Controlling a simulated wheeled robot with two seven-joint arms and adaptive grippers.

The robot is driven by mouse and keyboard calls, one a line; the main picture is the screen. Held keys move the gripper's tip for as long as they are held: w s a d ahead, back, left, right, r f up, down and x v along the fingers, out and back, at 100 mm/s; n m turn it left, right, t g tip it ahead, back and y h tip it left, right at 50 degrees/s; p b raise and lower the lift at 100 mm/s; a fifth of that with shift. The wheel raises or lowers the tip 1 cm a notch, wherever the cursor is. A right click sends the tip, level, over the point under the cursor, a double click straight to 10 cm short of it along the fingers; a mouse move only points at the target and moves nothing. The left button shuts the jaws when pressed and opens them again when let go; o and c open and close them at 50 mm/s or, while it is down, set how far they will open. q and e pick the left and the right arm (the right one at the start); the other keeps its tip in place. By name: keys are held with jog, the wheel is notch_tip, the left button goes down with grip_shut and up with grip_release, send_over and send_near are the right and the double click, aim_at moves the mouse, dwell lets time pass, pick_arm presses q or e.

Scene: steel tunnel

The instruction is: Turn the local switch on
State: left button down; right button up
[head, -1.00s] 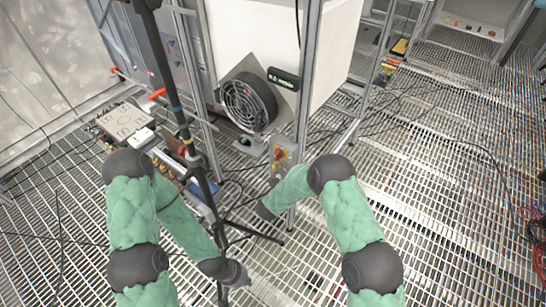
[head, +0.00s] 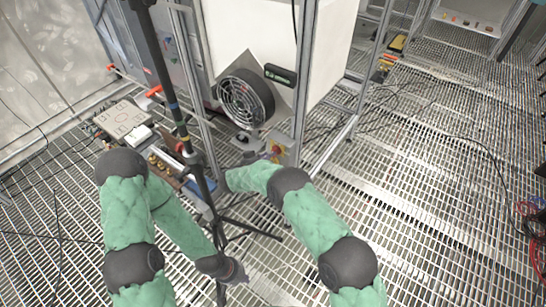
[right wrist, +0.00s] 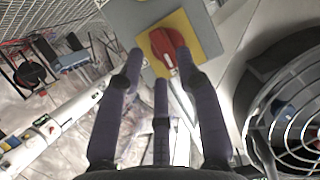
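The local switch is a red rotary knob on a yellow plate on a grey box. In the head view the switch (head: 277,150) is on a metal post below the fan, partly hidden by my right arm. In the right wrist view the red knob (right wrist: 166,48) lies just beyond and between the fingertips of my right gripper (right wrist: 159,60). Those fingers are spread and empty; whether they touch the knob I cannot tell. In the head view the right gripper (head: 252,158) is small and dark beside the switch. My left gripper (head: 236,273) hangs low over the grating, its fingers unclear.
A round caged fan (head: 245,98) is close beside the switch and also fills the lower right of the right wrist view (right wrist: 295,120). A black tripod pole (head: 178,110) stands between my arms. Cables lie on the grating; the floor at right is mostly open.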

jog(key=shift+b+x, duration=0.4)
jog(key=shift+x, duration=1.7)
jog(key=shift+r, duration=0.1)
grip_shut()
jog(key=shift+m, duration=0.3)
jog(key=shift+a+f+m+t+y+b, duration=0.15)
jog(key=shift+m+t+y+b, duration=0.75)
jog(key=shift+m+b, duration=1.4)
jog(key=shift+d+f+m+t+y+b, duration=0.1)
jog(key=shift+f+m+t+y+b, duration=0.2)
jog(key=shift+m+t+b, duration=1.55)
jog(key=shift+a+f+m+t+y+b, duration=0.1)
jog(key=shift+m+t+y+b, duration=0.6)
jog(key=shift+m+b, duration=2.05)
jog(key=shift+n+b, duration=0.4)
jog(key=shift+b, duration=0.1)
